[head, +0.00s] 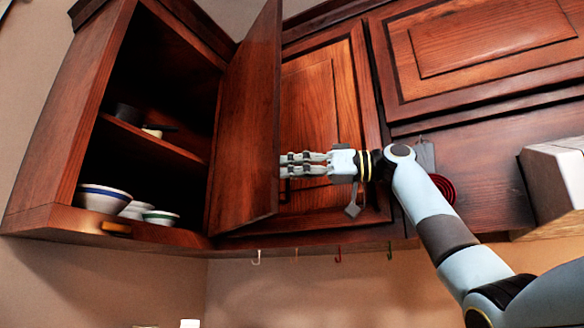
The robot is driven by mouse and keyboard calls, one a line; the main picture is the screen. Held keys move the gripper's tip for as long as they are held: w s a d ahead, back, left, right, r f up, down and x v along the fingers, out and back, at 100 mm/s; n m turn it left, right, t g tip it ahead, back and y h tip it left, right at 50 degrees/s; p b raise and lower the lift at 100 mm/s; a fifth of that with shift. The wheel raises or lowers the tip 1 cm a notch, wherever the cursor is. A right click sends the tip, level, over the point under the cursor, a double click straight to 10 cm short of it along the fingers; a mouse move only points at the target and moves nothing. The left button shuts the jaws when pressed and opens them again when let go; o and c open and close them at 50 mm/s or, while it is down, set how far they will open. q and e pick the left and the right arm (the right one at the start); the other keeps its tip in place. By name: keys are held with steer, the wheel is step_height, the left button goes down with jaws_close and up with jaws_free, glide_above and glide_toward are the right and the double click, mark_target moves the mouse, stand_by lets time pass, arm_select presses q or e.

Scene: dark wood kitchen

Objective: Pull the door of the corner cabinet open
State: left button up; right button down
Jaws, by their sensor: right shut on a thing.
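The corner cabinet (75,125) hangs at the upper left, and its inside shows. Its door (243,130) stands swung well out to the right of the opening, with its inner face toward the opening. My right gripper (284,165) comes in from the right and is shut on the door at its free edge. The exact grip is hard to see, since the fingertips end at the door's edge and its outer face is hidden. My left gripper is out of view.
Bowls (103,198) stand on the cabinet's bottom, with dark cookware (128,113) on the shelf above. A closed cabinet door (310,110) lies behind my right gripper. Small hooks (338,254) hang below. A white box-like thing (556,178) is at the right.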

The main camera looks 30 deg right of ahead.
steer(key=c, duration=1.6)
jaws_free()
steer(key=shift+w+d+r, duration=0.1)
steer(key=shift+r, duration=0.2)
steer(key=shift+o, duration=1.1)
steer(key=shift+w, duration=0.2)
steer(key=shift+w+a+f, duration=0.2)
steer(key=shift+a, duration=0.05)
steer(key=shift+s, duration=0.1)
steer(key=shift+f, duration=0.15)
step_height(320, 180, up, 9)
steer(key=shift+a+r, duration=0.1)
steer(key=shift+a, duration=0.05)
steer(key=shift+s+d+r, duration=0.1)
steer(key=shift+d+r, duration=0.1)
steer(key=shift+r, duration=0.35)
steer(key=shift+c, duration=0.2)
